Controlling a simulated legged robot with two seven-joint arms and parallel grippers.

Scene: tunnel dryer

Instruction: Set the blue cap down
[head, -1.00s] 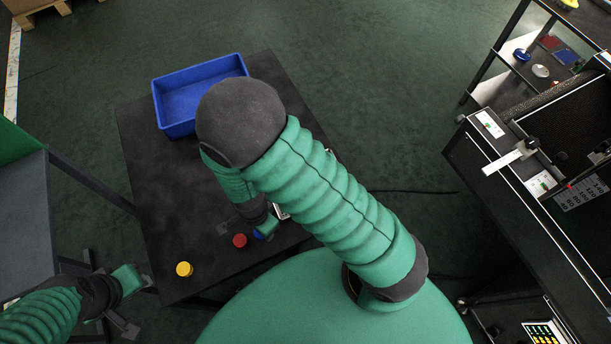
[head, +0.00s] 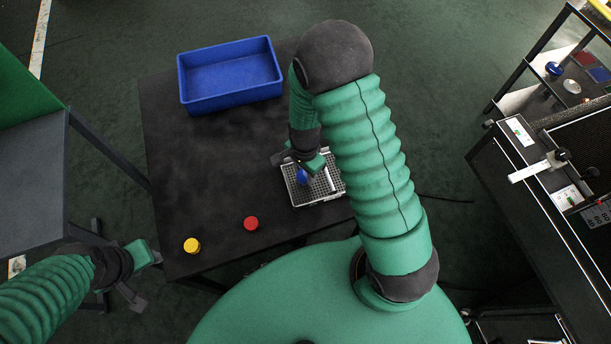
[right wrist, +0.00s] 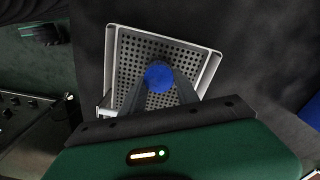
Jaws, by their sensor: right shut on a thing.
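The blue cap (head: 302,176) is held in my right gripper (head: 301,170), over the perforated tray (head: 330,190) on the dark table. In the right wrist view the cap (right wrist: 158,77) sits between the two fingertips (right wrist: 159,88), with the tray's holed floor and pale rim (right wrist: 210,75) around it. I cannot tell whether the cap touches the tray floor. My left gripper (head: 140,279) is at the lower left, beside the table's left edge, with its fingers apart and nothing between them.
A red cap (head: 251,223) and a yellow cap (head: 192,245) stand on the table (head: 200,170) near its front edge. An empty blue bin (head: 230,103) is at the table's back. A machine with a clamp (head: 540,167) stands at the right. The table's middle left is clear.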

